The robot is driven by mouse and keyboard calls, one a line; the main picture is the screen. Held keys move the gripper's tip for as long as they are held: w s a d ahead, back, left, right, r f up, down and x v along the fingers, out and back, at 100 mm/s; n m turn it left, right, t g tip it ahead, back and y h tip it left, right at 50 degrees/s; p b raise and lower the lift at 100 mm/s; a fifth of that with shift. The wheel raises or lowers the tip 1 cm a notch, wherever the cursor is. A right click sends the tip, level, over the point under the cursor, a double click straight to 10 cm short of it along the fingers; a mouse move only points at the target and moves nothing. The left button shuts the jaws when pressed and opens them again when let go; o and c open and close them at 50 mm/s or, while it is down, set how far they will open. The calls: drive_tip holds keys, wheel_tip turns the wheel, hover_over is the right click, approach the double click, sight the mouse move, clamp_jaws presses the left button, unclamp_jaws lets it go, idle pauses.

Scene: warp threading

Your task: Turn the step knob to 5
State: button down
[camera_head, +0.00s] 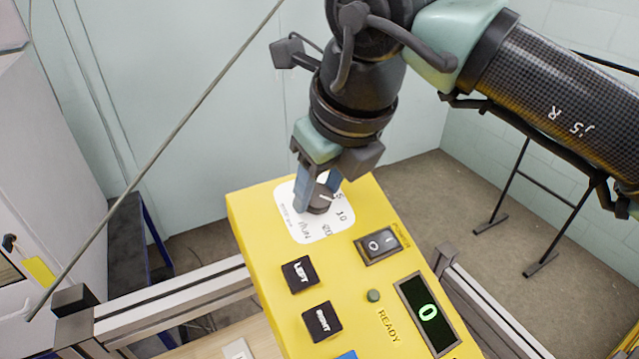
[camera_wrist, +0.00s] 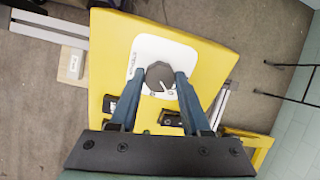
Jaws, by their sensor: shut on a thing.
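The step knob (camera_head: 320,200) is a dark round knob with a white pointer line, on a white dial plate (camera_head: 290,218) at the far end of the yellow control box (camera_head: 262,245). In the wrist view the knob (camera_wrist: 159,76) sits between the two blue fingers. My gripper (camera_head: 318,190) is shut on the knob, one finger on each side. In the head view the fingers and knob hide part of the dial; a 10 and a 20 show near it. The white line points toward the right side of the dial in the wrist view. The display (camera_head: 428,313) reads 0.
A thin dark rod (camera_head: 160,150) crosses the head view at left. Metal rails (camera_head: 175,298) run beside the box.

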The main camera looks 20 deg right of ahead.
drive_tip(key=shift+f+n+b, duration=0.1)
drive_tip(key=shift+n+b, duration=0.3)
drive_tip(key=shift+b, duration=0.05)
drive_tip(key=n+b, duration=0.2)
drive_tip(key=shift+f+n, duration=0.1)
drive_tip(key=shift+n, duration=0.2)
drive_tip(key=n+b, duration=0.2)
drive_tip(key=n, duration=0.3)
drive_tip(key=shift+n, duration=0.3)
drive_tip(key=shift+r, duration=0.2)
drive_tip(key=shift+c, duration=1.8)
unclamp_jaws()
